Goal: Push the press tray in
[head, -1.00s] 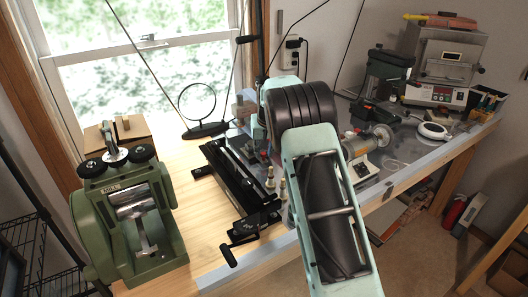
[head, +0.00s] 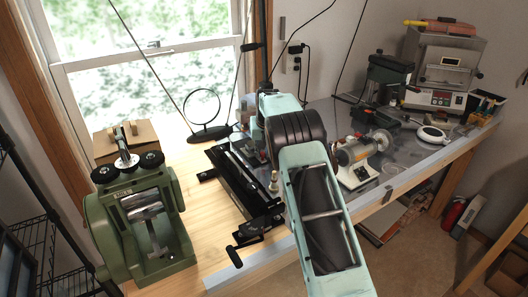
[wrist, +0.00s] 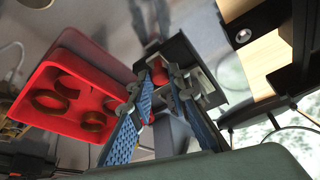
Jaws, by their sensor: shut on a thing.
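In the wrist view, my gripper (wrist: 168,84) has its two blue-padded fingers close together around a small part with red on it. This part is at the front of a black plate with grey metal fittings (wrist: 182,52), which seems to be the press tray. The fingertips hide much of the part, and I cannot tell how far the tray sticks out. In the head view, my arm covers the gripper and most of the press.
A red tray with several brass-coloured rings (wrist: 68,92) lies left of my fingers. In the head view, a green rolling mill (head: 140,220) stands at left and a long black tool (head: 240,185) lies mid-bench. A polishing motor (head: 355,155) stands right of my arm.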

